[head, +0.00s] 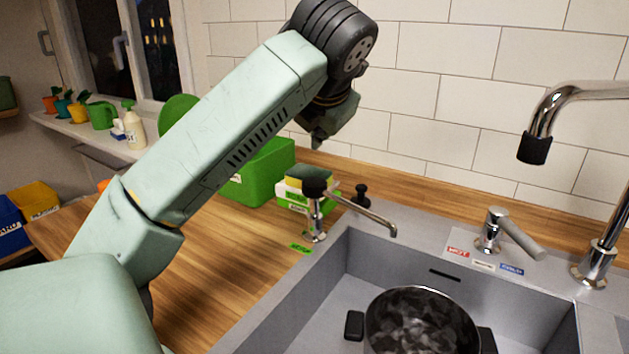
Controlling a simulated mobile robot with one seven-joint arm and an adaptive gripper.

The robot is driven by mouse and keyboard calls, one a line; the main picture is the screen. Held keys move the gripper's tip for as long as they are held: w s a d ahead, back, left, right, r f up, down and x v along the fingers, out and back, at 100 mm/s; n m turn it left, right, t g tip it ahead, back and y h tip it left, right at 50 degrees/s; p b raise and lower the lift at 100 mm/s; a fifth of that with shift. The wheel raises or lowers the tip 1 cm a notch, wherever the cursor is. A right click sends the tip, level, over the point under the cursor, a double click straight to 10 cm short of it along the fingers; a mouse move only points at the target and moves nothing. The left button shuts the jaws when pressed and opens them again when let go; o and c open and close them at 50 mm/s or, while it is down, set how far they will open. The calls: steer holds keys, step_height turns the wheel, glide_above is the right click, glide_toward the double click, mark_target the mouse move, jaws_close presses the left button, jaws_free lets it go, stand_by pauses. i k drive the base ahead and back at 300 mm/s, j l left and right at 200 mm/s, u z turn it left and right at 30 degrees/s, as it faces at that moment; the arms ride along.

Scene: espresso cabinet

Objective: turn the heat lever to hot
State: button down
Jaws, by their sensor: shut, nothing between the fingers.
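The heat lever (519,236) is a chrome post with a grey handle on the sink's back rim, right of centre in the head view. Its handle points to the right and towards the front, above and to the right of the blue COLD label (511,269). The red HOT label (458,252) is at the left, in front of the post, with a pale label (483,265) between the two. My arm crosses the left and upper middle of the view, well left of the lever. I cannot make out my gripper's fingers.
A tall chrome faucet (603,240) stands right of the lever. A small chrome tap (318,222) is at the sink's left corner. A pot (420,300) with dark contents sits in the grey sink (342,285). A green box (262,172) stands behind my arm.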

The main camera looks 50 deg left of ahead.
mark_target(497, 216)
steer(key=k, duration=1)
